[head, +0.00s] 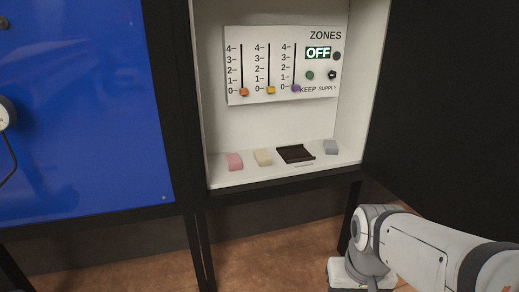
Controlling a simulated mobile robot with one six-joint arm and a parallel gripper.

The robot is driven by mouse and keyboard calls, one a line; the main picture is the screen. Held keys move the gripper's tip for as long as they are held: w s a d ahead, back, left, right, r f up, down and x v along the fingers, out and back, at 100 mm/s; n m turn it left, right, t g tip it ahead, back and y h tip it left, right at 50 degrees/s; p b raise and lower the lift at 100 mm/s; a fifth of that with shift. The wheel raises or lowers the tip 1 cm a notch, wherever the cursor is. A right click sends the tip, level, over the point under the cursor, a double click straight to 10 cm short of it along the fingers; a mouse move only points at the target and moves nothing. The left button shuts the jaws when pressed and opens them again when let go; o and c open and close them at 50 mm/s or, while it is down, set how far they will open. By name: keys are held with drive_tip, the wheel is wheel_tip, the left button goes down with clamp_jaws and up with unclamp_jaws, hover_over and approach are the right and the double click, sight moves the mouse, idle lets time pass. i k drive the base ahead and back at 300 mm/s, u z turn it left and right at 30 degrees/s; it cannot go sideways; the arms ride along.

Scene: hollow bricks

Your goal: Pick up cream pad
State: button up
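The cream pad (263,157) lies on the white floor of the open cabinet, between a pink pad (235,162) on its left and a dark tray (295,153) on its right. A grey pad (331,147) lies further right. My arm reaches in from the lower right, in front of and below the cabinet. Its end is at the bottom of the view, and the gripper's fingers do not show. Nothing visible touches the cream pad.
The cabinet shelf (222,179) has a dark front edge and white side walls. A ZONES panel (283,65) with three sliders and an OFF display is on the back wall. A blue panel (80,100) stands left, and a dark door or panel (450,110) stands right.

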sight(263, 158)
drive_tip(key=u, duration=0.1)
drive_tip(key=i, duration=1.7)
drive_tip(key=u, duration=0.1)
